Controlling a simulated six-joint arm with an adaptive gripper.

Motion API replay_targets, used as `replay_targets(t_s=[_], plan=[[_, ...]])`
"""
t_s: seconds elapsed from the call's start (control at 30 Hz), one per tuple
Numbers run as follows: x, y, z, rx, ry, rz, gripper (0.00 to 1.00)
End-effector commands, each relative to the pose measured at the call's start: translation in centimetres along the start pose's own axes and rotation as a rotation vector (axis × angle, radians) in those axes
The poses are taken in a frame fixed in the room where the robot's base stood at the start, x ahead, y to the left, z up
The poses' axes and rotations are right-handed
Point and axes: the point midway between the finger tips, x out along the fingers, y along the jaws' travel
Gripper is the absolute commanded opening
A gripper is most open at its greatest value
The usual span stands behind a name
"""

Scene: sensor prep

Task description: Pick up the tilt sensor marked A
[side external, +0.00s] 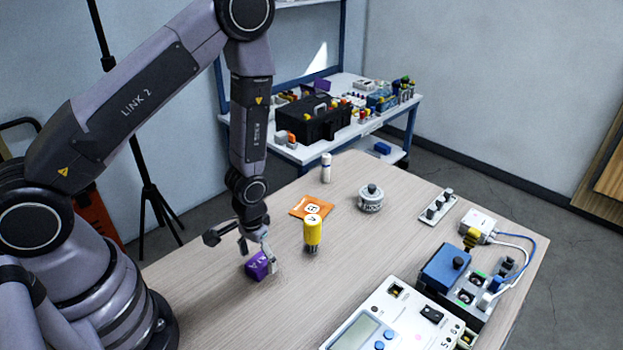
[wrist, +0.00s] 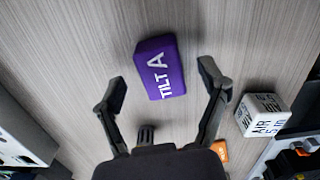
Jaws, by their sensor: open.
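The tilt sensor marked A is a purple block with white lettering "TILT A" (wrist: 160,66). In the side external view the purple block (side external: 256,265) sits on the wooden table below my gripper. My gripper (wrist: 162,76) is open in the wrist view, its two fingers spread apart to the left and right of the block. Bare table shows between the block and each finger in that view. In the side external view my gripper (side external: 257,254) is low at the block, one finger overlapping its right side. Whether a finger touches it cannot be told.
A yellow cylinder (side external: 313,230) stands right of the block, with an orange packet (side external: 305,206) behind it. A round grey part with a black knob (side external: 371,200) is farther right. A white lettered cube (wrist: 258,116) shows in the wrist view. An instrument panel (side external: 385,325) occupies the front right.

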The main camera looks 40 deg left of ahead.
Motion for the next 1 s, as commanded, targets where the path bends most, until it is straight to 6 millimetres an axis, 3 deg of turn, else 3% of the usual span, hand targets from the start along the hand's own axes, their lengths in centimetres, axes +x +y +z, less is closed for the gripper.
replay_targets(t_s=[0.13,0.37,0.9,1.0], plan=[[1.32,-0.05,-0.01,-0.001,0.000,0.000,0.74],[1.39,-0.04,-0.04,-0.001,0.001,0.000,0.74],[1.36,-0.05,-0.03,-0.001,0.000,0.000,0.04],[1.35,-0.05,-0.03,-0.001,0.000,0.000,0.03]])
